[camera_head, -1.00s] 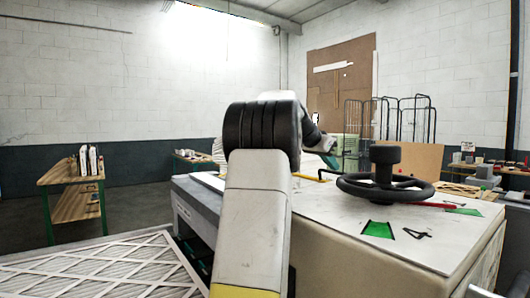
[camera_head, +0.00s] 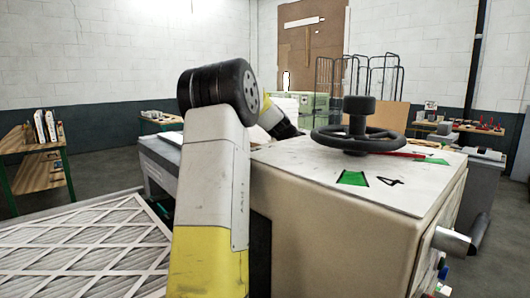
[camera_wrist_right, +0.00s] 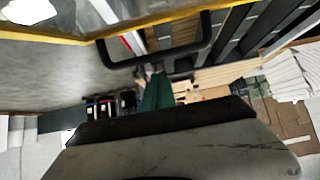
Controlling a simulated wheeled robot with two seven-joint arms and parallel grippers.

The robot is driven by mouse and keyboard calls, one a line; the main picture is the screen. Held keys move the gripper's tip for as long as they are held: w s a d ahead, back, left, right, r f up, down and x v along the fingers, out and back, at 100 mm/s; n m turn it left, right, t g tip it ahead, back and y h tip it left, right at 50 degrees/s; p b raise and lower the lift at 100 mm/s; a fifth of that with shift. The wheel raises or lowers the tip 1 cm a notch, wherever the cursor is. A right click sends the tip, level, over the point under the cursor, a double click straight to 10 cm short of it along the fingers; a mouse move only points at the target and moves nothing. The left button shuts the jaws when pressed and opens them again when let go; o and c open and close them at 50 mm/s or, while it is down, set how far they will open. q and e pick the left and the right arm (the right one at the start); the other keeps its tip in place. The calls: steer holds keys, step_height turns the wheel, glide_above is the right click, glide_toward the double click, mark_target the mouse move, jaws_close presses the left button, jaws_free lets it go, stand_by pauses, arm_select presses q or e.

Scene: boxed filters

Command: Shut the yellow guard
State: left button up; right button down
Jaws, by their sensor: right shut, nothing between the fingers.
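The yellow guard (camera_wrist_right: 45,37) shows in the right wrist view as yellow-edged framing across the top, with a black bar handle (camera_wrist_right: 150,58) below it. My right gripper (camera_wrist_right: 165,126) fills the bottom of that view as a pale body with a dark front edge. It is shut and empty, and the handle lies beyond it; I cannot tell whether they touch. In the head view my arm hides the far side of the pale machine (camera_head: 330,225), and neither the guard nor the gripper can be made out there. My left gripper is out of view.
A black handwheel (camera_head: 365,138) stands on the machine's top, near green marks (camera_head: 353,178). A white-latticed filter (camera_head: 85,250) lies at the lower left.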

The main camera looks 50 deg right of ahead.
steer(key=shift+f, duration=0.35)
stand_by(0.3)
steer(key=v, duration=0.7)
steer(key=shift+a+r, duration=0.25)
steer(key=shift+a, duration=0.05)
